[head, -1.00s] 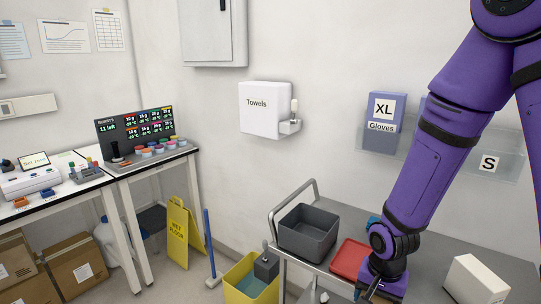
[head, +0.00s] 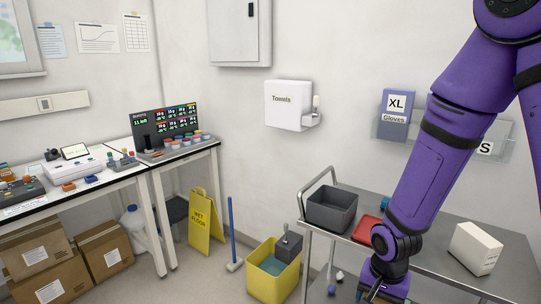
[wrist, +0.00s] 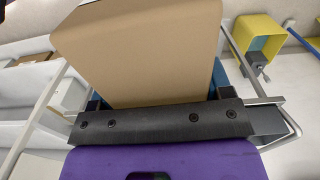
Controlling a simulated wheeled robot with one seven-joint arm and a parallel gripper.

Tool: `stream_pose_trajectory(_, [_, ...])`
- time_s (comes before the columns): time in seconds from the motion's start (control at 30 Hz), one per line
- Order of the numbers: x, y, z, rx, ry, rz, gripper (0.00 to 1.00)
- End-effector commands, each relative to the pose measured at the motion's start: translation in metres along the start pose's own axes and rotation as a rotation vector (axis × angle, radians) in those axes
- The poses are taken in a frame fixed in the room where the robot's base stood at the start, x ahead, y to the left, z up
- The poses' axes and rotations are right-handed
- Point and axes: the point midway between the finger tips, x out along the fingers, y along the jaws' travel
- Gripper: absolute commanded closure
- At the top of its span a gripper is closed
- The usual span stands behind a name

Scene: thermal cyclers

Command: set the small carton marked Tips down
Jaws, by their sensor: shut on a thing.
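My gripper (head: 376,292) is at the bottom edge of the head view, in front of the grey cart. In the wrist view my gripper (wrist: 156,92) is shut on a plain tan-brown carton (wrist: 140,50), with a blue finger on each side. No marking shows on the carton's visible face, so I cannot read Tips there. The held carton cannot be made out in the head view. The carton is off the floor.
The grey cart (head: 440,262) carries a grey bin (head: 332,210), a red tray (head: 367,229) and a white box (head: 476,249). A yellow bucket (head: 272,272) and wet-floor sign (head: 205,225) stand left. Brown boxes (head: 60,285) lie under the white bench (head: 125,178).

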Motion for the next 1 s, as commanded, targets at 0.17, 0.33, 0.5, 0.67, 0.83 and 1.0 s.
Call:
stream_pose_trajectory(0.17, [0.005, -0.007, -0.015, -0.042, 0.000, 0.000, 0.61])
stream_pose_trajectory(0.33, [0.012, -0.015, -0.035, -0.101, -0.001, 0.000, 0.61])
stream_pose_trajectory(0.5, [0.021, -0.026, -0.061, -0.180, -0.001, -0.001, 0.61])
stream_pose_trajectory(0.67, [0.034, -0.036, -0.096, -0.279, 0.000, -0.001, 0.61])
stream_pose_trajectory(0.83, [0.056, -0.046, -0.146, -0.424, 0.000, -0.001, 0.61])
stream_pose_trajectory(1.0, [0.072, -0.050, -0.180, -0.534, 0.001, -0.001, 0.61])
